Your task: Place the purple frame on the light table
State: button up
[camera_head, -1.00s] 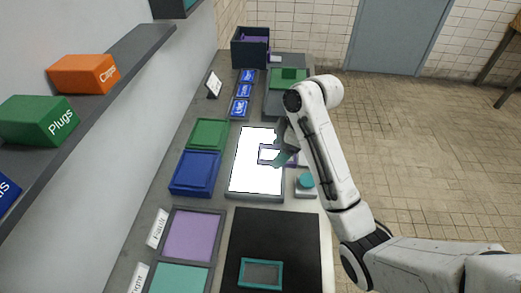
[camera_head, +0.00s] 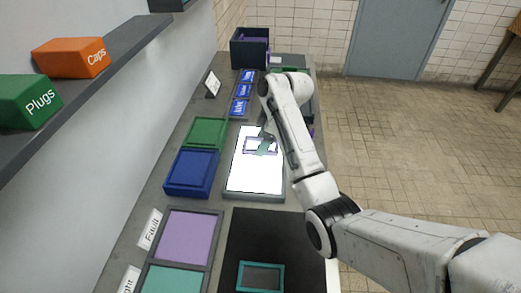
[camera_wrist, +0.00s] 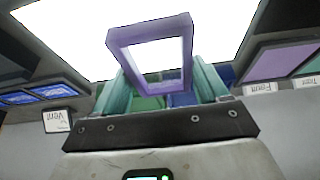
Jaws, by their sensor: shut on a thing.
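The purple frame (camera_wrist: 185,50) is between the two teal fingers of my gripper (camera_wrist: 165,88) in the wrist view, and the gripper is shut on it. In the head view the frame (camera_head: 249,146) shows as a small purple outline over the upper part of the light table (camera_head: 252,177), a bright white panel with a grey rim. My gripper (camera_head: 264,146) comes in from the right there, partly hidden by my arm. I cannot tell whether the frame touches the panel. The bright panel also shows behind the frame in the wrist view (camera_wrist: 75,30).
A blue tray (camera_head: 192,173) and a green tray (camera_head: 207,133) stand left of the light table. A black mat with a teal frame (camera_head: 260,264) lies in front, beside a purple tray (camera_head: 187,237). A dark bin (camera_head: 249,50) stands at the far end.

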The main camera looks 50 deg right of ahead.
jog(key=shift+w+d+f, duration=0.2)
jog(key=shift+w+f, duration=0.25)
jog(key=shift+f, duration=0.1)
jog(key=shift+w+d+f, duration=0.15)
jog(key=shift+w+f, duration=0.25)
jog(key=shift+f, duration=0.15)
jog(key=shift+f+p, duration=0.5)
jog(key=shift+f, duration=1)
jog(key=shift+f, duration=0.1)
jog(key=o, duration=1.1)
jog(key=b+v, duration=0.1)
jog(key=v, duration=1.1)
jog(key=shift+s, duration=0.1)
